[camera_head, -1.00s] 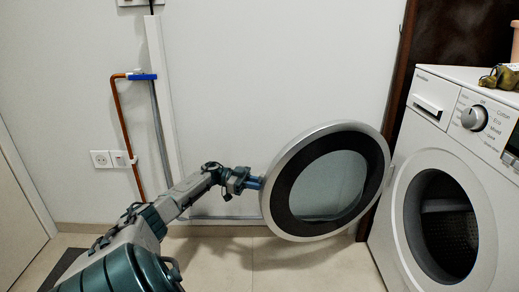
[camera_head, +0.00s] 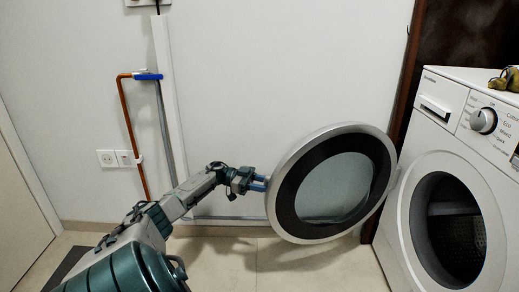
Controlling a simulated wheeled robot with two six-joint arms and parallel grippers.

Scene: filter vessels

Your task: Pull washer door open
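The washer door (camera_head: 279,207) is a round disc with a silver rim, a black ring and a grey glass centre. It stands swung wide open to the left of the white washer (camera_head: 411,187), whose dark drum opening (camera_head: 455,235) is exposed. My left gripper (camera_head: 264,183) is at the door's left rim, with its two blue fingers slightly apart. Its tips reach the rim or sit just beside it; I cannot tell whether they touch. My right gripper is not in view.
A white wall with an orange pipe (camera_head: 127,130), a grey pipe and a socket (camera_head: 107,158) stands behind. A dark brown panel (camera_head: 455,35) rises behind the washer. The tiled floor (camera_head: 255,265) below the door is clear.

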